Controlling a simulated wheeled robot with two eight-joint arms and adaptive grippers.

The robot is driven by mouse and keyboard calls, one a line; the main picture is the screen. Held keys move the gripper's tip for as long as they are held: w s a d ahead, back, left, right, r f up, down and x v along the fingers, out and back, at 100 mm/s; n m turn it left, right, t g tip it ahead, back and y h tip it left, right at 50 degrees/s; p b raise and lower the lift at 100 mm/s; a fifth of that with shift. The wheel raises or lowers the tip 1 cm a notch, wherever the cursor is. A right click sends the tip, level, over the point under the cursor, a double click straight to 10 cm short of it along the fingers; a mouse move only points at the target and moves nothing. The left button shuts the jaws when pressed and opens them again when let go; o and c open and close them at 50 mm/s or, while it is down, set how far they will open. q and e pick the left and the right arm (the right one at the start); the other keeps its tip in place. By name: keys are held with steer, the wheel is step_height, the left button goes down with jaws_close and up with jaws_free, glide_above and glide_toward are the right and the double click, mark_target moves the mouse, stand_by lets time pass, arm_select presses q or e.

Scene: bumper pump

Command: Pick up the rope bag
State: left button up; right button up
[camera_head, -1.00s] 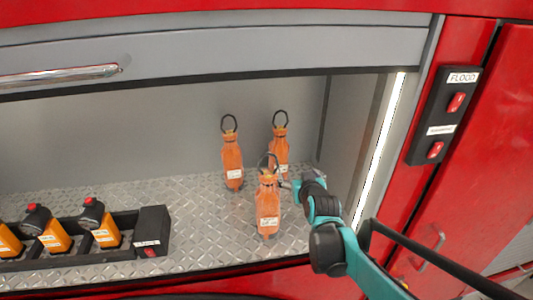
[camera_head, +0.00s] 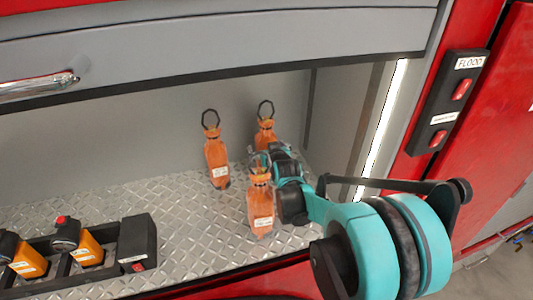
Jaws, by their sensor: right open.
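Three orange rope bags with black loops stand upright on the diamond-plate shelf. The front bag (camera_head: 260,210) is nearest the shelf edge. The back left bag (camera_head: 216,162) stands apart from it, and the back right bag (camera_head: 265,133) is partly hidden behind my right arm. My right gripper (camera_head: 262,160) is open at the top of the front bag, by its loop, between it and the back right bag. The fingers are small and partly hidden, so I cannot tell whether they touch the loop. My left gripper is out of view.
A black charger rack (camera_head: 138,243) with orange and black devices sits at the left of the shelf (camera_head: 180,210). A switch panel (camera_head: 447,100) labelled FLOOD is on the red frame at right. The raised grey shutter (camera_head: 220,45) hangs above the compartment.

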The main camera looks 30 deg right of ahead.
steer(key=shift+a, duration=0.15)
steer(key=shift+w, duration=0.1)
steer(key=c, duration=0.7)
jaws_close()
steer(key=shift+r, duration=0.1)
